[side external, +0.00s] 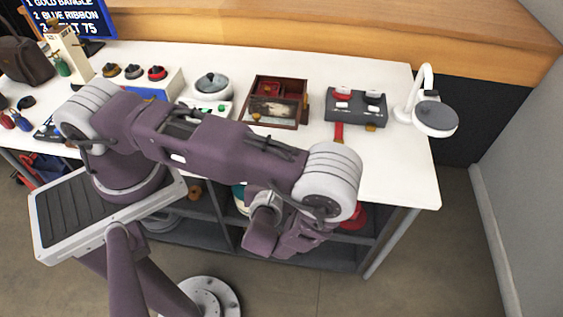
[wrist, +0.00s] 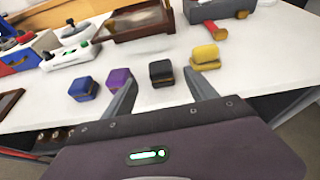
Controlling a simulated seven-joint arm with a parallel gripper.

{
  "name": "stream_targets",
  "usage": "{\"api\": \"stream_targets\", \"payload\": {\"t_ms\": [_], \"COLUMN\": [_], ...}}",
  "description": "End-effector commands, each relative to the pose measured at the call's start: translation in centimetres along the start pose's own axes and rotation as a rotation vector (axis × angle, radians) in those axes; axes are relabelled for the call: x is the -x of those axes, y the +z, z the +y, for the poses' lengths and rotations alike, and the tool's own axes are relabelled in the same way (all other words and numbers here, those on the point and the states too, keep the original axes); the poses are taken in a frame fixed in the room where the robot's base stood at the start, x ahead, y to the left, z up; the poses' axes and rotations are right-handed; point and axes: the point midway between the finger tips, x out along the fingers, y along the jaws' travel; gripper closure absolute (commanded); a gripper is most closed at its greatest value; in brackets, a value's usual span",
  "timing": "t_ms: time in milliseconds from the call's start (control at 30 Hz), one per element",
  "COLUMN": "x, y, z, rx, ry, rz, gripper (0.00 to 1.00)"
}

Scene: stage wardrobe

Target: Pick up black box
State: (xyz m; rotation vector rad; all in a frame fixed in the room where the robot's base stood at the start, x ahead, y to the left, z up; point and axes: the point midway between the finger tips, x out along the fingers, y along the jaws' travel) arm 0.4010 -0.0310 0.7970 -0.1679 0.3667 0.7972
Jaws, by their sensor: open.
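The small black box (wrist: 161,74) sits on the white table near its front edge in the wrist view, with a brownish band low on its front. My gripper (wrist: 160,80) is open and empty. Its two fingers point toward the box, one to each side in the picture, and the box appears beyond them, not held. A purple box (wrist: 119,79) and a blue box (wrist: 83,89) stand to its left, and a yellow box (wrist: 206,57) to its right. In the side external view my arm hides the black box, and the fingertips cannot be made out.
Behind the boxes are a wooden tray (side external: 274,123), a grey case with a red-handled tool (side external: 338,133) in front, and a lidded white pot (side external: 211,86). A white lamp (side external: 436,119) stands at the right end. The table's front right (side external: 400,180) is clear.

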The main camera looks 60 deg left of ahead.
Motion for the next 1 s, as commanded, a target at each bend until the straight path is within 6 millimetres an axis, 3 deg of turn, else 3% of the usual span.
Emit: {"api": "stream_targets", "payload": {"t_ms": [400, 667, 767, 1000], "x": [-6.4, -7.2, -7.2, -7.1], "y": [-0.2, -0.2, -0.2, -0.1], "z": [-0.1, -0.1, -0.1, -0.1], "rx": [-0.014, -0.013, -0.013, -0.013], "ry": [-0.006, -0.008, -0.007, -0.007], "rz": [-0.001, 0.001, 0.000, 0.000], "gripper": [0.34, 0.34, 0.49, 0.96]}}
